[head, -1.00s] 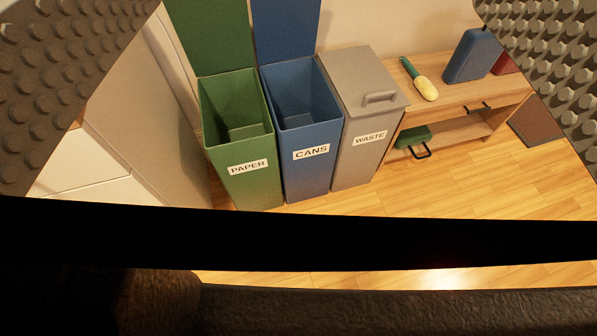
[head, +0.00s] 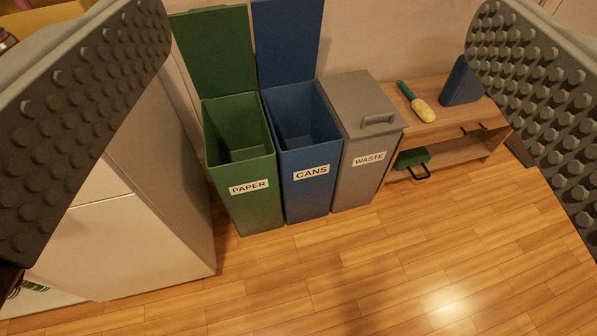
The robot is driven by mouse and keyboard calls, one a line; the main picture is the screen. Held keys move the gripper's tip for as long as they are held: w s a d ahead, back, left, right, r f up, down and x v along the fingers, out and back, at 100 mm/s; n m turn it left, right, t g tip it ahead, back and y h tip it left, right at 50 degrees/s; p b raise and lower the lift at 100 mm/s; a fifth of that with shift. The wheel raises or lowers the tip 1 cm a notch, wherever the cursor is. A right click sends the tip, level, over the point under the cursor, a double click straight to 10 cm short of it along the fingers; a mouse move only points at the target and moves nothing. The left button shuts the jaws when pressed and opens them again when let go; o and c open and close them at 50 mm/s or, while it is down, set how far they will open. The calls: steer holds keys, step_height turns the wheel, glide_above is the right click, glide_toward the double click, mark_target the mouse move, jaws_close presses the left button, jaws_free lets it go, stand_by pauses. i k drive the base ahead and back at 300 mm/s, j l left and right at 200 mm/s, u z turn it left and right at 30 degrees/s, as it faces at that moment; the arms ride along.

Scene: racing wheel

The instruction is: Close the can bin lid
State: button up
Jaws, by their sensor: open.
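The blue can bin (head: 309,190), labelled CANS, stands on the floor between the other two bins. Its blue lid (head: 288,42) is open and stands upright against the wall behind it. The bin looks empty inside as far as I can see. My gripper (head: 318,115) is open and empty. Its two studded finger pads show at the left and right edges of the head view, wide apart. The fingers are well in front of the bins and appear to touch nothing.
The green PAPER bin (head: 245,198) stands left of the can bin, its lid (head: 215,48) also open. The grey WASTE bin (head: 366,165) on the right is shut. A wooden bench (head: 445,125) holds a yellow-and-green brush (head: 420,106) and a blue object (head: 461,83). A pale cabinet (head: 150,200) stands left. The front floor is clear.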

mark_target(287, 32)
steer(key=i+j, duration=0.15)
steer(key=i, duration=0.45)
steer(key=i+j, duration=0.15)
steer(key=i, duration=0.45)
